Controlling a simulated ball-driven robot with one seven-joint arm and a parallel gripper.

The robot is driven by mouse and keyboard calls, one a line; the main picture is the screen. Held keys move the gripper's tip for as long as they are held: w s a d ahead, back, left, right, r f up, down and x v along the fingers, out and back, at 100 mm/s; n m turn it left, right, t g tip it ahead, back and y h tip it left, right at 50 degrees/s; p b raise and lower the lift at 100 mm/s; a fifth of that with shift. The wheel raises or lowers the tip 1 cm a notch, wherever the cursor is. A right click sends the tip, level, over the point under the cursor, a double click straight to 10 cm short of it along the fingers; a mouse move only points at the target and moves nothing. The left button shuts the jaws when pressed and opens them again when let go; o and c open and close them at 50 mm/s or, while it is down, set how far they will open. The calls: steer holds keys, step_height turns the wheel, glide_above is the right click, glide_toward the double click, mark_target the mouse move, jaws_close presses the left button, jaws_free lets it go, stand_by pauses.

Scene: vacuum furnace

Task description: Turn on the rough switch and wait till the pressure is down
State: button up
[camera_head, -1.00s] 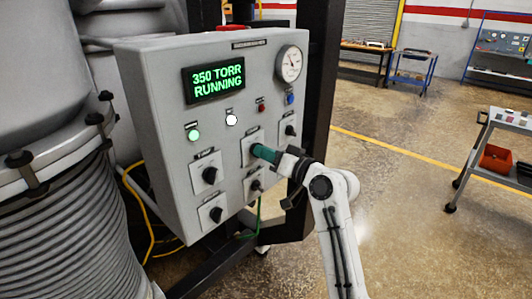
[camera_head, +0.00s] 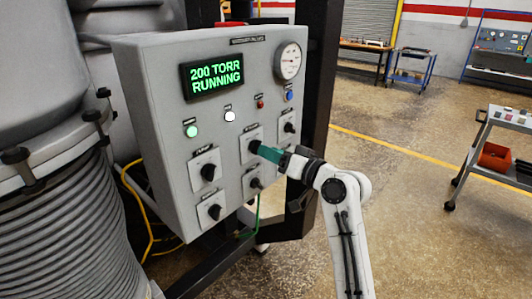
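The grey control panel (camera_head: 160,130) stands in the middle-left of the view. Its display (camera_head: 213,76) reads 200 TORR RUNNING in green. A round dial gauge (camera_head: 289,61) sits at the top right of the panel. My gripper (camera_head: 264,152), with teal fingers, is at the upper middle rotary switch (camera_head: 255,146), whose black knob shows partly at the fingertips. I cannot tell whether the fingers are shut on the knob. The switch labels are too small to read. A green lamp (camera_head: 191,131) and a white lamp (camera_head: 229,116) look lit.
Other black rotary switches, such as the left one (camera_head: 208,172), sit close around my gripper. A dark frame post (camera_head: 322,100) stands right of the panel. A cart (camera_head: 500,125) with a red bin is at far right. Open floor lies between.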

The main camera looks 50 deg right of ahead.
steer(key=s+b, duration=0.1)
steer(key=s, duration=0.7)
steer(key=shift+d, duration=0.2)
steer(key=s+a+f+n+g+y, duration=0.1)
steer(key=s+a+f+g, duration=0.4)
steer(key=f, duration=0.6)
steer(key=a+f+n+g, duration=0.1)
steer(key=a+f+g, duration=0.2)
steer(key=a+f, duration=0.55)
steer(key=s+a+f+n+g+h, duration=0.1)
steer(key=s+f+g, duration=0.3)
steer(key=s, duration=0.5)
steer(key=s+a+f+n+g, duration=0.2)
steer(key=s+f+g, duration=0.3)
steer(key=s+f, duration=0.4)
steer(key=shift+s+a+f+h, duration=0.3)
steer(key=shift+s+a+h, duration=0.1)
steer(key=shift+a, duration=0.4)
stand_by(2.5)
